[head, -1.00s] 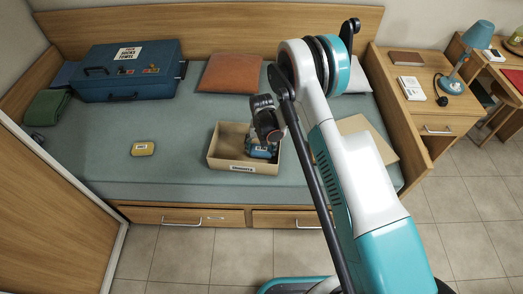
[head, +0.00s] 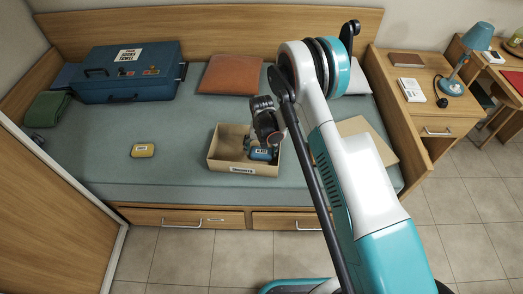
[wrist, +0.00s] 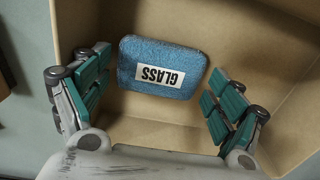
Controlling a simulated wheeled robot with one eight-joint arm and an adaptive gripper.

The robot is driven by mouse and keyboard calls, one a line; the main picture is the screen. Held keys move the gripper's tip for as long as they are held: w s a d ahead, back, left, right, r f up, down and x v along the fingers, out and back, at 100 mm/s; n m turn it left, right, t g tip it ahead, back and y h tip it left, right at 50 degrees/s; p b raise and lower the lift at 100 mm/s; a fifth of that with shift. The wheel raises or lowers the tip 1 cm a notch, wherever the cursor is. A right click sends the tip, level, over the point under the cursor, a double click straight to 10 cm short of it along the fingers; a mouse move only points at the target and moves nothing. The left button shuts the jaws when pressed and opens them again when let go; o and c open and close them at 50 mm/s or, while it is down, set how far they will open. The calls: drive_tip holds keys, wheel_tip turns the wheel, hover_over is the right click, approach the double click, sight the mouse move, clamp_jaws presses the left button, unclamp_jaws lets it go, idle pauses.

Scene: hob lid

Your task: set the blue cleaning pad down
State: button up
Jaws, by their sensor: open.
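The blue cleaning pad (wrist: 162,56), with a white label reading GLASS, lies in the open cardboard box (wrist: 245,28) in the wrist view. In the head view the pad (head: 262,154) shows partly below my gripper (head: 258,138), inside the box (head: 243,169). In the wrist view my gripper (wrist: 153,103) is open, with one green-padded finger on each side and the pad between and beyond them. The fingers appear apart from the pad.
A yellow labelled pad (head: 143,151) lies on the bed (head: 120,190) left of the box. A blue case (head: 130,90) and a green rolled cloth (head: 47,108) are at the far left. A cardboard flap (head: 366,132) is right of the box.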

wheel_tip(320, 180, up, 12)
drive_tip(key=p, duration=0.4)
wheel_tip(320, 180, up, 14)
drive_tip(key=t, duration=0.1)
hover_over(262, 151)
drive_tip(key=s+d, duration=0.1)
drive_tip(key=d, duration=0.3)
drive_tip(key=s+d+r+t, duration=0.1)
drive_tip(key=s+d+r, duration=0.2)
drive_tip(key=r, duration=0.4)
drive_tip(key=s+d+r+t, duration=0.1)
drive_tip(key=s+d+r, duration=0.25)
drive_tip(key=r, duration=0.35)
drive_tip(key=s+d+r+n+t, duration=0.15)
drive_tip(key=s+d+r, duration=0.35)
drive_tip(key=s+r, duration=0.55)
drive_tip(key=s+d+f+t, duration=0.1)
drive_tip(key=s+d+t, duration=0.1)
drive_tip(key=s, duration=1.1)
drive_tip(key=shift+s+d+f+t, duration=0.2)
drive_tip(key=shift+d+t, duration=0.15)
drive_tip(key=shift+d, duration=0.25)
